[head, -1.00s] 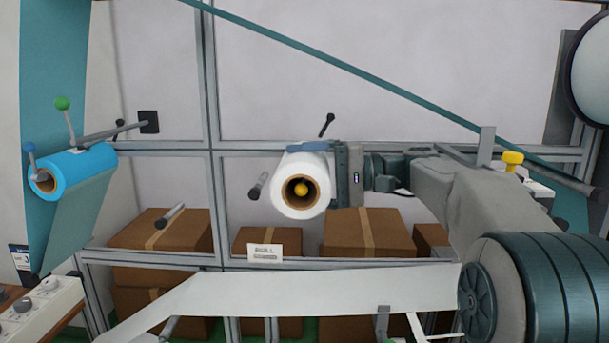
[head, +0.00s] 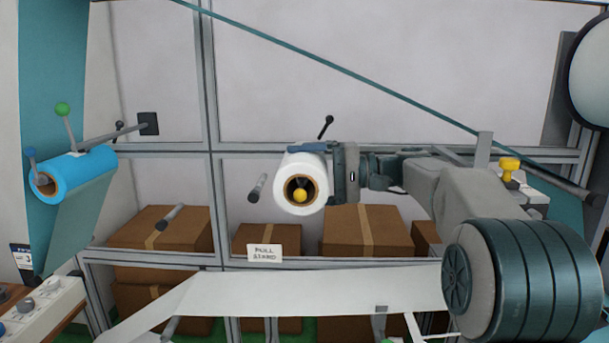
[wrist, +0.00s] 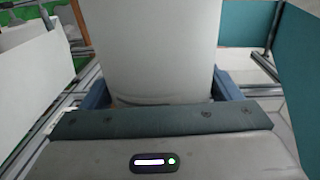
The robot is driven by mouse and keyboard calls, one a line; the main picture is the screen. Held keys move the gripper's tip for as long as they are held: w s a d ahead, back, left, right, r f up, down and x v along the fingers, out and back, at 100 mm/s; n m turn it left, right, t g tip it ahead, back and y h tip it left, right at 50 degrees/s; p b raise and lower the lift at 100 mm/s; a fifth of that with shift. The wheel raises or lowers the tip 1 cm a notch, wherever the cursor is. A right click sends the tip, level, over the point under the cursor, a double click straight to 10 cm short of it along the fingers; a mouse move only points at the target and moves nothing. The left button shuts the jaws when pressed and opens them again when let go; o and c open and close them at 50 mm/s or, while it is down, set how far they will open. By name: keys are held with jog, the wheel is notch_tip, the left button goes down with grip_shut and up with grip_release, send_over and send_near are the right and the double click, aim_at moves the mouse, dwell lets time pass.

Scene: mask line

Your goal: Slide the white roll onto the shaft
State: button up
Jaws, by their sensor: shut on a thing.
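The white roll (head: 296,209) has a brown cardboard core and faces me with its open end. My gripper (head: 307,149) is shut on it, with blue fingers along its far part; they also show on both sides of the roll (wrist: 165,50) in the wrist view. The shaft's yellow tip (head: 300,196) shows inside the core, low in the opening and close to the near end. A black-knobbed lever (head: 326,126) stands up behind the roll. The rest of the shaft is hidden by the roll.
A blue roll (head: 75,174) sits on another spindle at the left, with a green-knobbed lever (head: 63,109). A bare grey peg (head: 257,188) is just left of the white roll. Cardboard boxes (head: 365,230), a "PULL" sign (head: 264,253) and a white web (head: 290,291) lie below.

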jog(key=shift+r, duration=0.1)
jog(key=shift+w+d+p, duration=0.1)
jog(key=shift+w+p, duration=1.75)
jog(key=shift+w, duration=0.65)
jog(key=shift+w+p, duration=0.4)
jog(key=shift+w, duration=0.05)
jog(key=shift+f+b, duration=0.55)
jog(key=shift+f, duration=0.05)
jog(key=o, duration=1)
jog(key=shift+o, duration=0.2)
